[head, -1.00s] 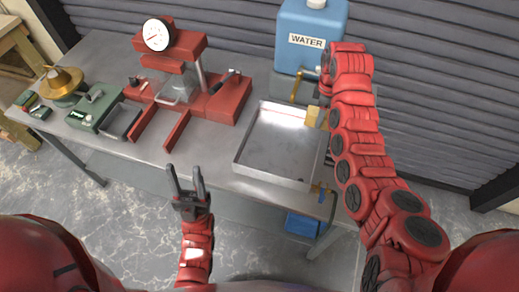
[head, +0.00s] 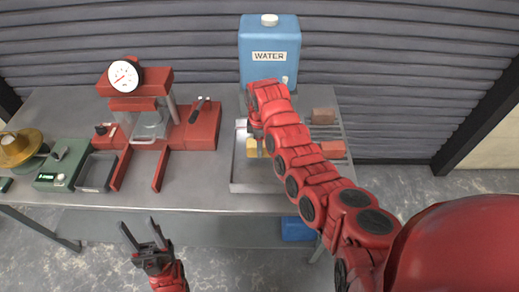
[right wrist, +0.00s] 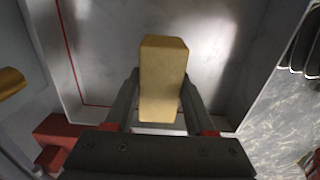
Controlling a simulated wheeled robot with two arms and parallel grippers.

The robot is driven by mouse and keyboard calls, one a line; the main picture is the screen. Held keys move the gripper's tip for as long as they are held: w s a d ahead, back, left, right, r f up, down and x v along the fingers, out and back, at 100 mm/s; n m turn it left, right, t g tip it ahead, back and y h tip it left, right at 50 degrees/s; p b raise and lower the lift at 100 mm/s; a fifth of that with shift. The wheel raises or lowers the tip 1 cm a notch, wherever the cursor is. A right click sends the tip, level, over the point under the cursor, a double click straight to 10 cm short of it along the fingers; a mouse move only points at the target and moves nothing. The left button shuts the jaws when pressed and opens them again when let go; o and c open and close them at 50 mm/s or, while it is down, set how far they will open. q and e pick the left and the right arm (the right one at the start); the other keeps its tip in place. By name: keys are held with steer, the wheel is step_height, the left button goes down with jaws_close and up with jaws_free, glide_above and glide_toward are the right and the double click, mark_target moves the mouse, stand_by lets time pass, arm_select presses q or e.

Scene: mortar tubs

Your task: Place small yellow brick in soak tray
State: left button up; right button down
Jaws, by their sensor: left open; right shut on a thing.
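The small yellow brick (right wrist: 163,78) is held between the fingers of my right gripper (right wrist: 160,105). In the head view the brick (head: 254,149) shows below the red wrist, over the metal soak tray (head: 236,172). In the right wrist view the tray floor and walls (right wrist: 70,70) lie behind the brick. I cannot tell whether the brick touches the tray floor. My right arm hides much of the tray's right side in the head view. My left gripper (head: 140,240) is open and empty in front of the table's front edge.
A blue water container (head: 269,50) stands behind the tray. A red press with a gauge (head: 200,128) stands to its left, with a green scale (head: 60,178) further left. Right of my arm, a rack holds a brown brick (head: 323,116) and a red brick (head: 333,150).

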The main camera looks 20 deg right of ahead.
step_height(320, 180, down, 3)
steer(key=shift+r+p, duration=0.15)
steer(key=shift+p, duration=0.3)
steer(key=shift+f, duration=0.2)
steer(key=shift+f, duration=0.2)
steer(key=shift+c, duration=1.2)
jaws_free()
